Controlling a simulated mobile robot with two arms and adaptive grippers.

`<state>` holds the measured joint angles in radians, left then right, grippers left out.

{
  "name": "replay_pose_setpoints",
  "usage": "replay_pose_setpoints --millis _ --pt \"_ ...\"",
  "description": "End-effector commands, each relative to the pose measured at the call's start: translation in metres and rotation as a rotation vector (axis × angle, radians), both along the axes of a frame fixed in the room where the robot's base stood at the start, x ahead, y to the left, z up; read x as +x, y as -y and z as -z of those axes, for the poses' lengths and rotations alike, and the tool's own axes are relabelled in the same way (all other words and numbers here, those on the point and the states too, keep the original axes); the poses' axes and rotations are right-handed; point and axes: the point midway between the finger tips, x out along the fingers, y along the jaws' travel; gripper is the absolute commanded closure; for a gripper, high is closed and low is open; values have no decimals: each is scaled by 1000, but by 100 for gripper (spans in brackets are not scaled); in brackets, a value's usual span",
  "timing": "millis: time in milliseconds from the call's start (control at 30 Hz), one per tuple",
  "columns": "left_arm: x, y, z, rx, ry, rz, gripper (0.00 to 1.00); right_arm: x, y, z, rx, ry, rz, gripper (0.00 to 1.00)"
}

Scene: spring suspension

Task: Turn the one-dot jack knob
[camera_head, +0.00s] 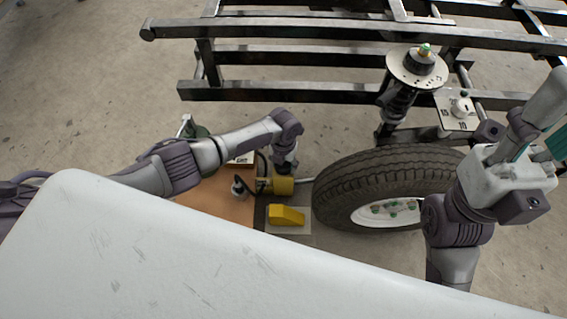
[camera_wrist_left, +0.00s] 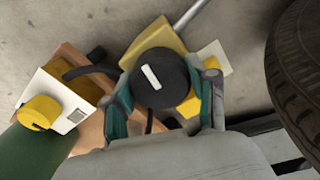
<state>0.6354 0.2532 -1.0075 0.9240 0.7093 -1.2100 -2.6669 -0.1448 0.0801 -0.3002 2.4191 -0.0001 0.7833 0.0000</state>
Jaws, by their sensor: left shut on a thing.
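A black round knob (camera_wrist_left: 162,76) with a white pointer bar sits on a yellow jack block in the left wrist view. No dot mark can be made out on it. My left gripper (camera_wrist_left: 165,100) has its teal fingers on both sides of the knob and is shut on it. In the head view my left gripper (camera_head: 285,165) is at the yellow jack (camera_head: 283,185), beside the tyre, and my wrist hides the knob. My right gripper (camera_head: 540,148) is raised at the right edge, partly out of frame; its opening is unclear.
A tyre (camera_head: 375,170) stands right of the jack. A yellow wedge (camera_head: 286,215) lies in front of the jack. A box with a yellow knob (camera_wrist_left: 40,112) is at left in the wrist view. A black frame (camera_head: 300,55) and spring strut (camera_head: 400,100) stand behind.

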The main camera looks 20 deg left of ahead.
Motion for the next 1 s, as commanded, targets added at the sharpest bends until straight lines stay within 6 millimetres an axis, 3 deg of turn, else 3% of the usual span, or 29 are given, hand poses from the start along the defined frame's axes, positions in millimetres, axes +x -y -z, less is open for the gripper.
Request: replay_pose_setpoints --millis 67,100,233,667,1000 --pt "-1 1 0 -1 -2 2 78 0 0 0 -1 0 0 60" --pt "-1 1 0 -1 -2 2 38 0 0 0 -1 0 0 60" --pt "-1 0 0 0 -2 1 18 -1 0 1 -2 0 0 60" --pt "1 0 -8 -1 1 0 18 -1 0 2 -1 -4 0 60" --pt "1 0 -75 -1 3 1 18 0 0 1 0 -3 0 60"
